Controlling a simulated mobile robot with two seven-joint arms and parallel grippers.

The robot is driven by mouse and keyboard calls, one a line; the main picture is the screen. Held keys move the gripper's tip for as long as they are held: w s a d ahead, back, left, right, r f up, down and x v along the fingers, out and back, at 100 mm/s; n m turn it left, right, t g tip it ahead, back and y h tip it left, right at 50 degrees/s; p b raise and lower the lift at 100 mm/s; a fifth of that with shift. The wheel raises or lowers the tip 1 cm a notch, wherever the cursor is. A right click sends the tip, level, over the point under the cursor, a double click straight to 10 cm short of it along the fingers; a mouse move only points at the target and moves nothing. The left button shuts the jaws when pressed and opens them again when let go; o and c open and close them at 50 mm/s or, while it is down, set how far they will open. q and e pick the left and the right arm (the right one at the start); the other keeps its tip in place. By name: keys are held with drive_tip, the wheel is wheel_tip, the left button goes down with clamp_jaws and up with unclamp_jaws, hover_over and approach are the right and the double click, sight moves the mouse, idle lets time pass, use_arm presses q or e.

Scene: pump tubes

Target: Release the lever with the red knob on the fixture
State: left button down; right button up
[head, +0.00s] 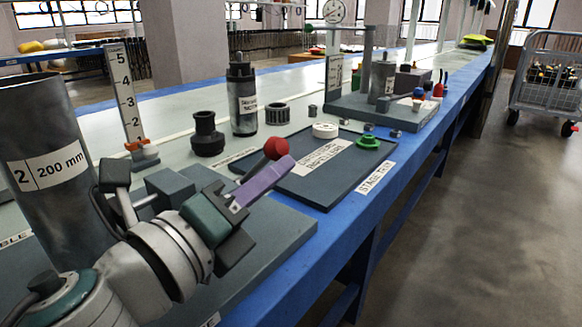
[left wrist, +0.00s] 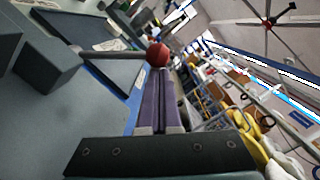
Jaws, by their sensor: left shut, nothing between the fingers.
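The red knob (head: 276,148) shows just behind the tips of my left gripper (head: 286,165) in the head view. In the left wrist view the red knob (left wrist: 158,54) sits at the end of a grey lever rod (left wrist: 115,55) that comes in from the left. My left gripper (left wrist: 160,76) has its two purple fingers pressed together, with the tips at or very near the knob; I cannot tell if they touch. The fixture's grey block (head: 170,188) stands on a grey base plate (head: 280,232), partly hidden by my left arm. My right gripper is not in view.
A large metal cylinder (head: 45,150) stands at the left, beside an upright scale (head: 124,95). A dark tray (head: 325,185) with a white disc (head: 325,130) and a green part (head: 368,142) lies beyond the knob. The blue table edge (head: 385,195) runs along the right, with open floor beyond.

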use_arm(q)
drive_tip(key=shift+w+a+r+n+p, duration=0.15)
drive_tip(key=shift+a+r+n+p, duration=0.05)
drive_tip(key=shift+r+n+p, duration=0.2)
drive_tip(key=shift+w+a+r+n+p, duration=0.2)
drive_tip(key=shift+r+n+p, duration=0.1)
drive_tip(key=shift+r+p, duration=0.2)
drive_tip(key=shift+w+a+r+n, duration=0.15)
drive_tip(key=shift+a+r+n, duration=0.1)
drive_tip(key=shift+n, duration=0.15)
drive_tip(key=shift+w+a+r+p, duration=0.6)
drive_tip(key=shift+a+p, duration=0.15)
drive_tip(key=shift+a, duration=0.1)
wheel_tip(320, 180, up, 20)
drive_tip(key=p, duration=1.5)
drive_tip(key=shift+r, duration=0.1)
